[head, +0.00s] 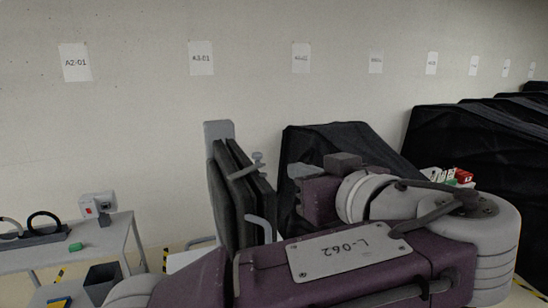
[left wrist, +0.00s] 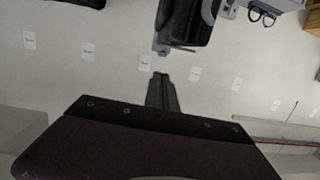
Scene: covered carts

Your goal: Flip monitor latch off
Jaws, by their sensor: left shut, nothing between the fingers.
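The monitor (head: 238,195) is a dark, thick panel on a grey upright, seen at a slant in the middle of the head view. A small grey latch-like lever (head: 256,158) sticks out near its top right. My left gripper (head: 299,171) is to the right of the lever and apart from it, partly hidden by my own arm. In the left wrist view its fingers (left wrist: 162,78) are shut and empty. The dark monitor edge (left wrist: 183,20) hangs above them there, with a small grey piece (left wrist: 162,46) a short gap from the fingertips. My right gripper is out of view.
A grey table (head: 110,236) with a small box (head: 96,204) stands at the left, beside a dark bin (head: 103,280). Black covered carts (head: 480,150) fill the right side. Small red and green items (head: 455,176) show behind my arm.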

